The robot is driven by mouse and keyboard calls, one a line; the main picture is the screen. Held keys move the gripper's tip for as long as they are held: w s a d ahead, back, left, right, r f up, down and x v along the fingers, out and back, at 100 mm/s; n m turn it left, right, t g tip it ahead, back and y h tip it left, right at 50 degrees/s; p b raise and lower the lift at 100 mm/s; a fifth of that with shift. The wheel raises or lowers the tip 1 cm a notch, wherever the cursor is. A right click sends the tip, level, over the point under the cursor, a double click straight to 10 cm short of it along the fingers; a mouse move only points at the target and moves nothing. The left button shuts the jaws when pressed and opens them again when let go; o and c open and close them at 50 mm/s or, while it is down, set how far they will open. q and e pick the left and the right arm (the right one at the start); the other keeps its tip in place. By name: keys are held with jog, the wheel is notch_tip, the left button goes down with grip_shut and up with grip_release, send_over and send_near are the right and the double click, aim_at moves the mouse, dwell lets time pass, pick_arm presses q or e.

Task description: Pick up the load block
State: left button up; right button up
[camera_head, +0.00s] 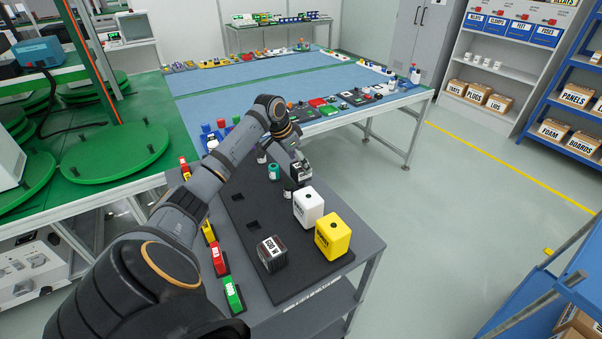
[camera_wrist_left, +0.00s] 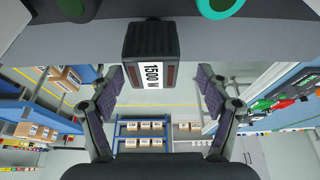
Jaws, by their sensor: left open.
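A dark load block (camera_wrist_left: 150,50) with a white label reading 1500 W shows at the top middle of the left wrist view. My left gripper (camera_wrist_left: 157,88) is open, with one finger to each side of the block's lower part and visible gaps to it. In the head view my left gripper (camera_head: 300,173) is over the far part of the dark tray, and a dark piece (camera_head: 289,187) is partly hidden beside it. Another dark ribbed block (camera_head: 272,254) with a white label stands nearer on the tray. My right gripper is not in view.
A white block (camera_head: 308,207) and a yellow block (camera_head: 333,236) stand on the tray's right side. Red (camera_head: 218,258) and green (camera_head: 232,294) pieces line the left side. A small teal cylinder (camera_head: 274,172) stands near the arm. The tray has empty square recesses.

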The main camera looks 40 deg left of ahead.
pick_arm(q)
jog(key=x, duration=0.3)
jog(key=p+x, duration=0.1)
jog(key=x, duration=0.1)
jog(key=shift+s+d+f, duration=0.1)
jog(key=shift+s+d, duration=0.05)
jog(key=shift+d, duration=0.25)
jog(key=shift+s, duration=0.1)
jog(key=shift+c, duration=1.3)
grip_shut()
